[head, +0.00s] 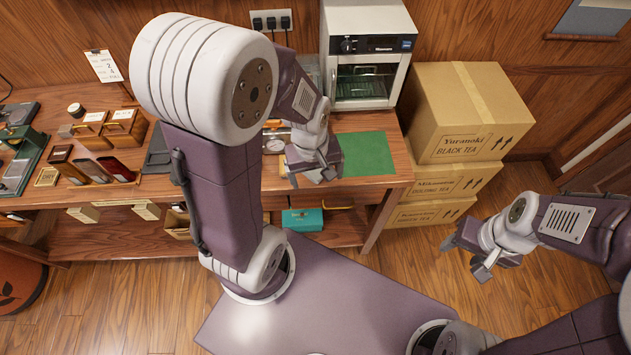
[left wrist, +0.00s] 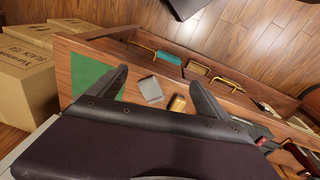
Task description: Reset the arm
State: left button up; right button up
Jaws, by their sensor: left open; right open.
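My left arm stands in the middle of the head view and partly hides the table (head: 372,192). My left gripper (head: 312,177) is open and empty above the table's front part, just left of the green mat (head: 368,153). In the left wrist view its two fingers (left wrist: 160,84) are spread apart. A small grey block (left wrist: 150,90) and a small gold-brown block (left wrist: 178,103) lie on the table between and beyond them. My right gripper (head: 464,262) is open and empty over the wooden floor, in front of the stacked boxes.
Several cardboard tea boxes (head: 462,150) are stacked right of the table. A small white oven (head: 366,60) stands at the table's back. A teal box (head: 303,219) sits on the lower shelf.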

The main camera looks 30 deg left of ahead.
pick_arm(q)
jog(key=s+m, duration=0.1)
jog(key=m, duration=0.4)
jog(key=s+d+m, duration=0.1)
jog(key=m, duration=0.1)
jog(key=shift+s+m, duration=0.3)
jog(key=shift+f+b, duration=0.3)
jog(key=shift+b, duration=0.05)
dwell(0.3)
